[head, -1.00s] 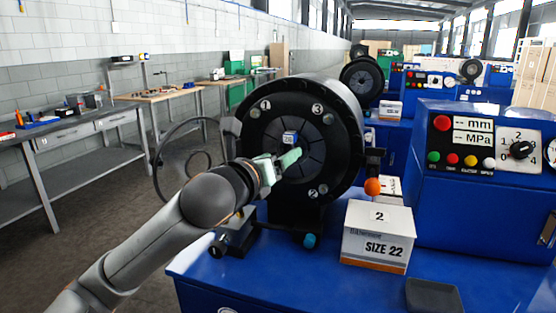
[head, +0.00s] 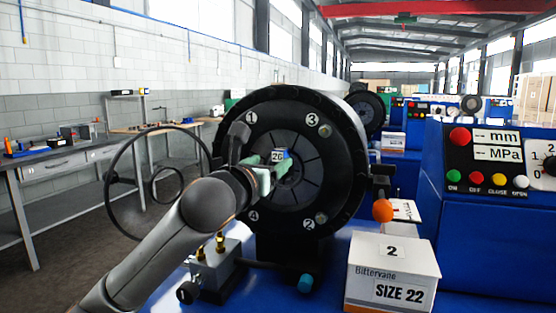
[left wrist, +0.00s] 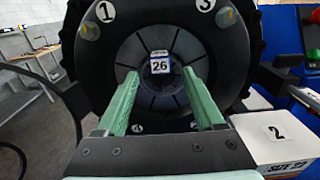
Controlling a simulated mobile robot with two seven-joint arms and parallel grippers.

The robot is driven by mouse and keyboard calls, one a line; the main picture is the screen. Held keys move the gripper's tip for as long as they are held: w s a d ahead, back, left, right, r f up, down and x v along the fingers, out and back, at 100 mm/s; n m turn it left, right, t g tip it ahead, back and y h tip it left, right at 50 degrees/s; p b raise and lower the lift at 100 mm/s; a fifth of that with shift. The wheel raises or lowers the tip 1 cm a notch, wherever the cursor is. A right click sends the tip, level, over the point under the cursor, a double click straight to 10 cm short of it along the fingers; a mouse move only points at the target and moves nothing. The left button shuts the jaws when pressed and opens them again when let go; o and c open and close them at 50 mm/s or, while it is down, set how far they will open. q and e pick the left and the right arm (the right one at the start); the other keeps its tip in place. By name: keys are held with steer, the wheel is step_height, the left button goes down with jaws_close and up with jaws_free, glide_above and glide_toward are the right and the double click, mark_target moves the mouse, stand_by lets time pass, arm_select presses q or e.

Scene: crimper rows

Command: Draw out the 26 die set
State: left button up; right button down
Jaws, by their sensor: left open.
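The 26 die set (left wrist: 159,64) sits in the middle of the round black crimper head (left wrist: 110,60), its dark segments forming a disc with a small white and blue label reading 26. In the head view the label (head: 278,156) shows just beyond the fingertips. My left gripper (head: 270,172) is in front of the die set. In the left wrist view its two green fingers (left wrist: 167,92) are spread wide, one on each side below the label, with nothing between them. I cannot tell whether the fingertips touch the die face. My right gripper is not in view.
A white SIZE 22 box (head: 392,275) marked 2 stands on the blue machine bed at right. An orange knob (head: 382,210) juts out beside the crimper head. A blue control panel (head: 490,200) stands farther right. A workbench (head: 60,160) is at left.

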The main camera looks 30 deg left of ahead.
mark_target(277, 153)
arm_select(q)
steer(key=p+x, duration=0.2)
steer(key=x, duration=0.2)
steer(key=shift+w+r, duration=0.1)
steer(key=shift+r, duration=0.1)
steer(key=shift+w+a+p, duration=0.15)
steer(key=shift+w+p, duration=0.45)
steer(key=shift+w, duration=0.1)
steer(key=shift+w+f, duration=0.2)
steer(key=shift+w, duration=0.15)
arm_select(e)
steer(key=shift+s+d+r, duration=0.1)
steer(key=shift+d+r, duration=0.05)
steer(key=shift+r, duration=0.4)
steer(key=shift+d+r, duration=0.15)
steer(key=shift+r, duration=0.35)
arm_select(q)
steer(key=shift+c, duration=0.2)
jaws_close()
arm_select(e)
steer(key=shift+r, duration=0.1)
